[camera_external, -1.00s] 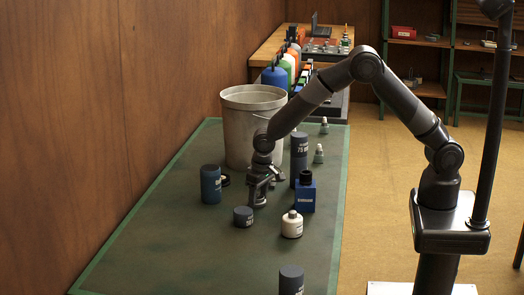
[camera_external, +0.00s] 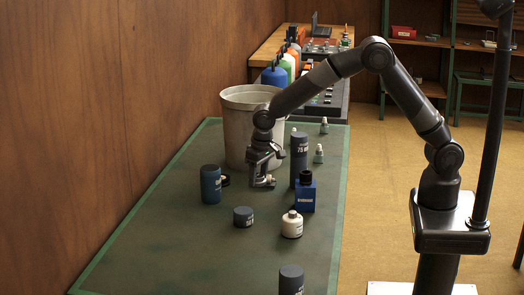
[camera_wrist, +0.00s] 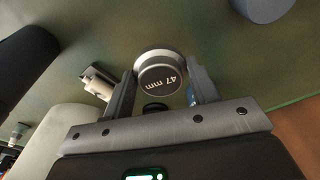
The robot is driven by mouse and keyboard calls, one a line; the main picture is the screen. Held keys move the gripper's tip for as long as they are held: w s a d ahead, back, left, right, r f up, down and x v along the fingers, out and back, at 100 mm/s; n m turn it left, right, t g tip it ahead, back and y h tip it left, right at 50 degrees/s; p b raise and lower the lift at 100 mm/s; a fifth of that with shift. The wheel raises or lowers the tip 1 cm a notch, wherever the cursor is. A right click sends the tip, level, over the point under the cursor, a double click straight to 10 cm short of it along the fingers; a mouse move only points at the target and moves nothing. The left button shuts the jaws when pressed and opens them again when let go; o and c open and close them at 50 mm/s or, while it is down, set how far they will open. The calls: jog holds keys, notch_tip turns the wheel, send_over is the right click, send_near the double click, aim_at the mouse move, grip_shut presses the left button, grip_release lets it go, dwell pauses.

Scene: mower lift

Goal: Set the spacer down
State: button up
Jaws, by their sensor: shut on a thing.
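My gripper (camera_external: 262,184) points down over the green mat, in front of the grey bin. In the wrist view, my gripper (camera_wrist: 163,88) is shut on a round spacer (camera_wrist: 158,72). It has a pale metal rim and a dark face marked "47 mm", set between the fingertips. A short dark cylinder (camera_external: 243,216) stands on the mat in front of my gripper.
The grey bin (camera_external: 238,125) stands behind my gripper. A dark blue cylinder (camera_external: 210,184) is to its left. The front left of the mat (camera_external: 150,255) is clear.

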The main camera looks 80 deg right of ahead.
notch_tip(320, 180, up, 30)
jog(key=s+d+f+m, duration=0.15)
jog(key=d+m, duration=0.25)
jog(key=d, duration=1.1)
jog(key=s+d+r+m, duration=0.1)
jog(key=s+d+m, duration=0.25)
jog(key=d, duration=1.25)
jog(key=s+d+m+g, duration=0.1)
jog(key=s+d+m, duration=0.3)
jog(key=s+d, duration=0.7)
jog(key=s+d+m, duration=0.4)
jog(key=s+d, duration=0.3)
jog(key=d, duration=0.7)
notch_tip(320, 180, down, 26)
jog(key=shift+h, duration=0.4)
jog(key=w+a+f, duration=0.1)
jog(key=w+f, duration=0.1)
jog(key=w, duration=0.1)
jog(key=w+a+f, duration=0.1)
jog(key=w+f, duration=0.1)
jog(key=w, duration=0.2)
jog(key=w+a+f, duration=0.2)
jog(key=w+f, duration=0.1)
jog(key=w, duration=0.1)
jog(key=shift+w+a+f, duration=0.1)
jog(key=shift+w, duration=0.05)
jog(key=shift+f, duration=1.9)
jog(key=shift+f, duration=0.15)
